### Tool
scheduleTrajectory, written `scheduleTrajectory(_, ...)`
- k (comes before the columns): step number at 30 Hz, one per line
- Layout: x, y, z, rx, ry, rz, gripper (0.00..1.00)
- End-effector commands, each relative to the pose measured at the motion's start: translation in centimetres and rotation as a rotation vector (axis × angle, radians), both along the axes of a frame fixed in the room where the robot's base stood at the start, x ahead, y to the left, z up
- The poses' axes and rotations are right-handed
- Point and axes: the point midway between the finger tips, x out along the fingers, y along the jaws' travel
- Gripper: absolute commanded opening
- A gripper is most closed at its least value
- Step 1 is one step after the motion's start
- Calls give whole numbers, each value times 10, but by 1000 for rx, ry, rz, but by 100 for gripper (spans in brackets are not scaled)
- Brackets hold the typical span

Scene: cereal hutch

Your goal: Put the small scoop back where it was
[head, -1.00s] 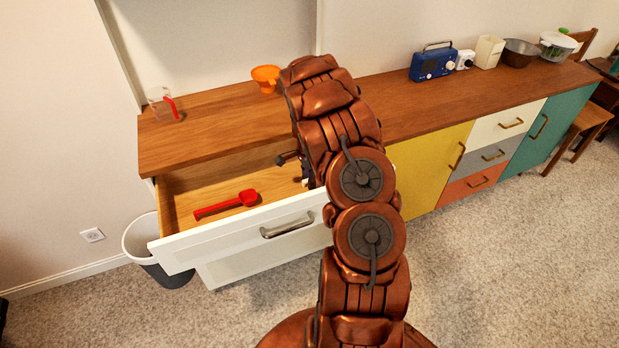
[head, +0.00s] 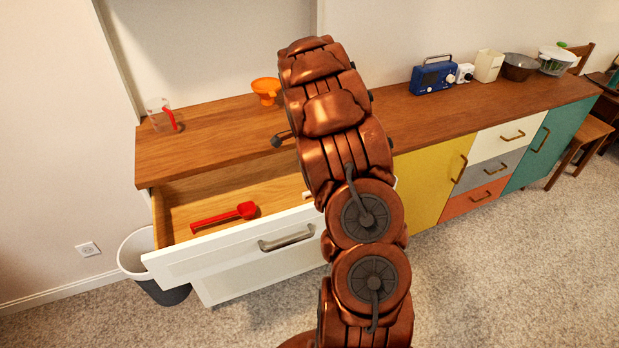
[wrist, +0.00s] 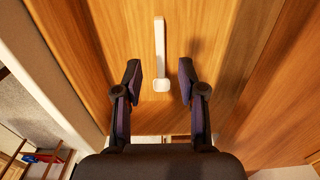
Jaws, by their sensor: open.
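A small white scoop (wrist: 159,45) lies on the wooden floor of the open drawer (head: 190,257). In the wrist view its handle points up the picture and its small head is at the near end. A red scoop (head: 225,217) lies in the left part of the same drawer. My gripper (wrist: 161,78) is open, and its two dark fingers stand apart on either side of the white scoop's head in the picture. No contact shows, and the height gap cannot be told. In the head view my arm hides the gripper.
On the cabinet top (head: 215,130) stand a measuring cup with a red handle (head: 161,115), an orange funnel-like item (head: 266,90) and a blue radio (head: 433,77). A white-rimmed bin (head: 137,255) is left of the drawer. The drawer front and walls stand close to the gripper.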

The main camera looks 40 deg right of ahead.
Motion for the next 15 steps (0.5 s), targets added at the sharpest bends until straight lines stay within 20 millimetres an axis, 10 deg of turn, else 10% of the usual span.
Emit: scheduleTrajectory(15, -12, 31, 37, -7, 18, 118, 40)
